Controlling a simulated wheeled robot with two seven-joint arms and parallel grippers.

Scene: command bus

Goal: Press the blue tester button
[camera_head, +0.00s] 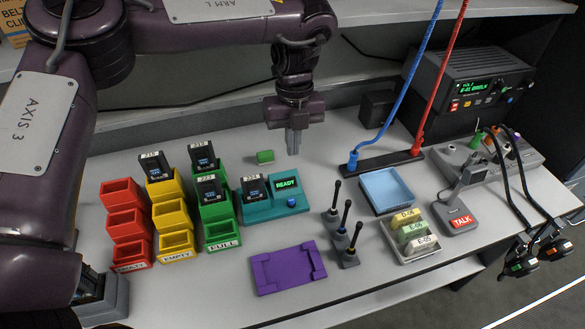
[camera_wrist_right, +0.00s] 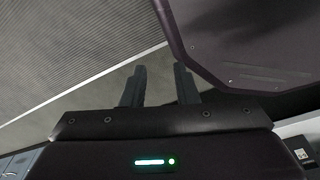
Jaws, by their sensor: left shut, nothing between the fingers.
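The teal tester (camera_head: 262,212) stands near the middle of the table, with a lit screen reading READY. Its blue button (camera_head: 291,202) is a round knob on the front right of its top. A dark battery (camera_head: 254,188) with a white label sits upright in the tester's left part. My left gripper (camera_head: 293,152) points down with its fingers together and empty. In the head view it appears above and behind the tester, apart from the button. My right gripper (camera_wrist_right: 159,82) shows in its wrist view with its fingers apart and nothing between them.
Red bins (camera_head: 127,224), yellow bins (camera_head: 176,245) and green bins (camera_head: 221,233) stand left of the tester, some holding batteries. A purple tray (camera_head: 288,270) lies in front.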

